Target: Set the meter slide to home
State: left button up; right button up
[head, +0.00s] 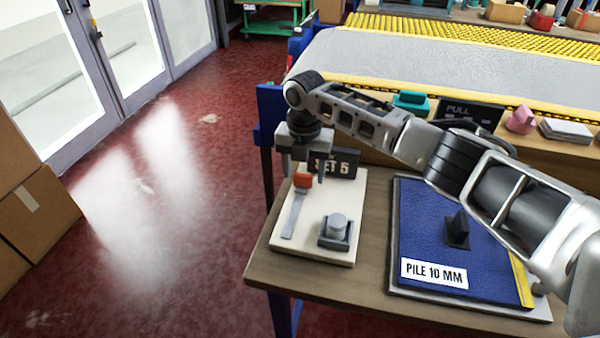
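A cream board (338,190) lies at the left end of the wooden table. On it, a red knob (303,180) sits at the far end of a grey strip (294,214), which seems to be the meter slide. A grey block with a round knob (337,228) is at the near right of the board. A dark sign reading "SET 5" (345,165) stands at its back, partly hidden. My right gripper (304,168) points down just above the red knob, with its fingers apart on either side. I cannot tell if they touch it. My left gripper is out of view.
A blue mat (420,215) with a black upright grip (458,229) and a "PILE 10 MM" label (434,273) lies on the right of the table (330,280). A shelf with a "PULL" sign (468,112) and small items runs behind. Open red floor is left.

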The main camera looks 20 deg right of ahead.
jog(key=shift+f, duration=0.1)
jog(key=shift+a, duration=0.1)
notch_tip(320, 180, up, 16)
jog(key=shift+b, duration=0.35)
jog(key=shift+s, duration=0.1)
dwell(0.4)
